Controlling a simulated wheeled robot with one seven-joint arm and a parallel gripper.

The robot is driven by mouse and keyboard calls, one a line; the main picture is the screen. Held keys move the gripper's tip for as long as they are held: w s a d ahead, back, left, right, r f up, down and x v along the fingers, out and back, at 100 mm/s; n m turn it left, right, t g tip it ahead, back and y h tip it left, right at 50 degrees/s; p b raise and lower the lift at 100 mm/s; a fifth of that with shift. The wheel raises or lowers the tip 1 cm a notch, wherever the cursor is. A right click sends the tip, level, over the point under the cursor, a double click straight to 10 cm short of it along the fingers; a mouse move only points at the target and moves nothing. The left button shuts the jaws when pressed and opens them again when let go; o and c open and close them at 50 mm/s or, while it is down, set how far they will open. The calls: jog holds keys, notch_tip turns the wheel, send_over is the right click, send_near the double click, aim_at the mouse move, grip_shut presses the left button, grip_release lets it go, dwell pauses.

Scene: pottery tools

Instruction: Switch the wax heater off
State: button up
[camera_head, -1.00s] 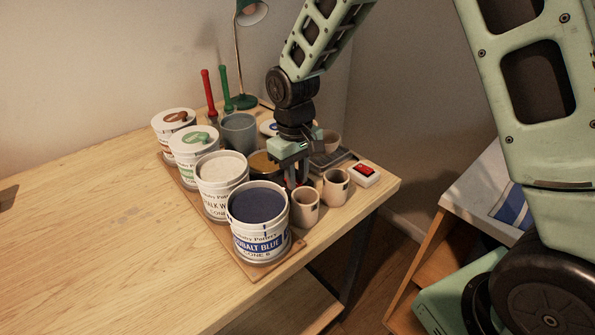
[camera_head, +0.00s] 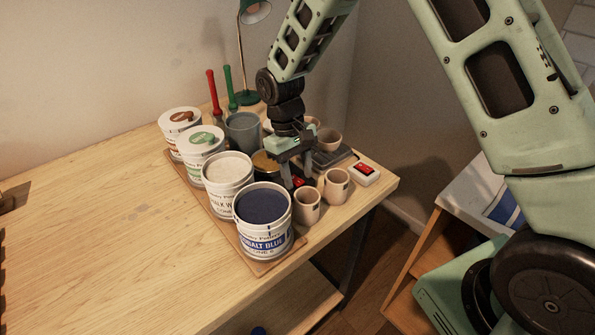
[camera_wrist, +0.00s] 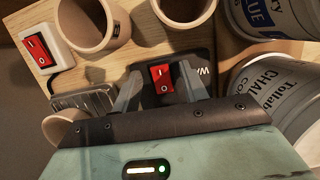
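The wax heater (camera_head: 264,162) is a dark unit with a round amber top, partly hidden behind my gripper and the tubs. Its red rocker switch (camera_wrist: 162,78) is set in a black panel with a partly covered white letter "W". The switch bears I and O marks; which side is pressed in, I cannot tell. My gripper (camera_head: 293,184) points down over this panel. In the wrist view its two grey fingers are apart, one on each side of the red switch, with nothing held between them. Whether a fingertip touches the panel is unclear.
A white box with another red switch (camera_wrist: 39,48) stands near the table's right edge. Two beige cups (camera_head: 307,205) (camera_head: 335,186) stand close in front of my gripper. Labelled glaze tubs, including cobalt blue (camera_head: 263,220), line the left. The table's left side is clear.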

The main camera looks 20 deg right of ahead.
jog(key=b+v, duration=0.2)
jog(key=v, duration=1.5)
jog(key=shift+r, duration=0.25)
jog(key=shift+w, duration=0.1)
